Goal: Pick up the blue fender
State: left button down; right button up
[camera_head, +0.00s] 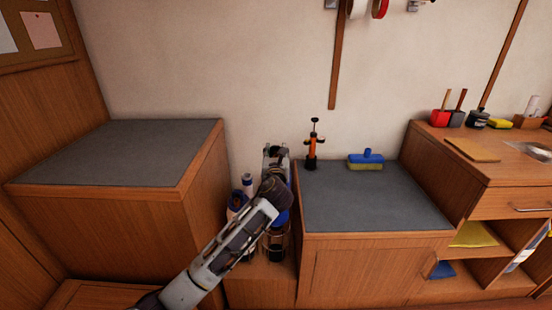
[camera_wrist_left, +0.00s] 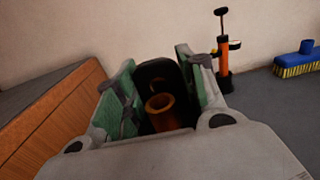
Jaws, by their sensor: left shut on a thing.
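The blue fender (camera_head: 281,217) shows in the head view as a blue patch with a dark lower end, just below my left wrist, which hides much of it. My left gripper (camera_head: 276,153) is above it, in the gap between two grey-topped cabinets. In the left wrist view the fingers of my left gripper (camera_wrist_left: 158,90) are shut on a dark rounded end with a hole and a brown tube-like part. The blue body does not show there. My right gripper is not in view.
White fenders with blue ends (camera_head: 237,200) stand close to the left of my wrist. An orange hand pump (camera_head: 311,146) and a blue brush (camera_head: 367,160) stand on the right cabinet (camera_head: 370,205). The left cabinet top (camera_head: 120,152) is clear.

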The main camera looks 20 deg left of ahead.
pick_arm(q)
notch_tip(320, 180, up, 7)
jog(key=shift+f+p, duration=0.1)
jog(key=shift+p, duration=1.1)
jog(key=shift+r+p, duration=0.3)
jog(key=shift+r, duration=0.7)
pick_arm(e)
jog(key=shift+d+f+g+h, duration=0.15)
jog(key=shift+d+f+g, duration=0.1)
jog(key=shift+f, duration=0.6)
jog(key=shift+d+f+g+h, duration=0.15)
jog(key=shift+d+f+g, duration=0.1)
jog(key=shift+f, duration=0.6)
